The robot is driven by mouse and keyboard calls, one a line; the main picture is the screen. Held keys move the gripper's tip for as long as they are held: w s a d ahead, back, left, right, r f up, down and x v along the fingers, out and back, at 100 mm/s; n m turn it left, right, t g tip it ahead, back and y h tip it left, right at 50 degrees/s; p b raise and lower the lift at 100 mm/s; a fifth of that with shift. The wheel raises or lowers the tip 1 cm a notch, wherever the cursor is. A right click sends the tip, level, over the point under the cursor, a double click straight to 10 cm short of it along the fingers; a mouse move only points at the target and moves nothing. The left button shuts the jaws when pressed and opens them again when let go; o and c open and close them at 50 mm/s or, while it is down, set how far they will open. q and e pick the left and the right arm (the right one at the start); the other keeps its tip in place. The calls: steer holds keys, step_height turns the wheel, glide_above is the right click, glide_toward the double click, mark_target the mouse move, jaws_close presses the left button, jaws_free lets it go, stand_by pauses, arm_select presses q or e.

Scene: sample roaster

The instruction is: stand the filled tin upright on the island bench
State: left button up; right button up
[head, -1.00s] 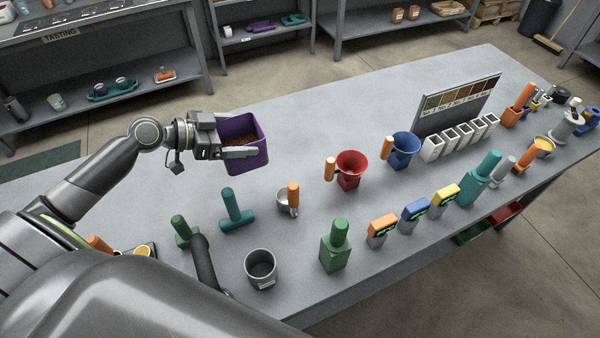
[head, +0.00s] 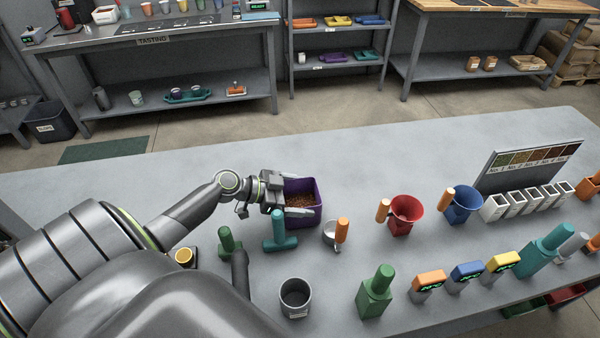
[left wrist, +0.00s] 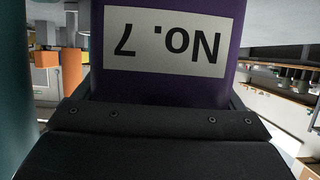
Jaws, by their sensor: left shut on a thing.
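The filled tin (head: 308,217) is a square purple tin, open at the top, with brown beans inside. My left gripper (head: 300,197) is shut on it, with fingers along its sides. The tin looks about upright, low over the island bench (head: 400,160) or on it; I cannot tell whether its base touches. In the left wrist view the tin (left wrist: 215,90) fills the middle, its "No. 7" label appearing upside down. My right gripper is not in view.
A teal-handled tool (head: 279,235) stands just in front of the gripper. A grey canister (head: 295,298) is nearer. The bench behind is clear.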

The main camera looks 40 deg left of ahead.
arm_select(q)
steer(key=shift+f, duration=0.3)
steer(key=shift+f, duration=0.15)
steer(key=o, duration=0.8)
steer(key=shift+c, duration=0.2)
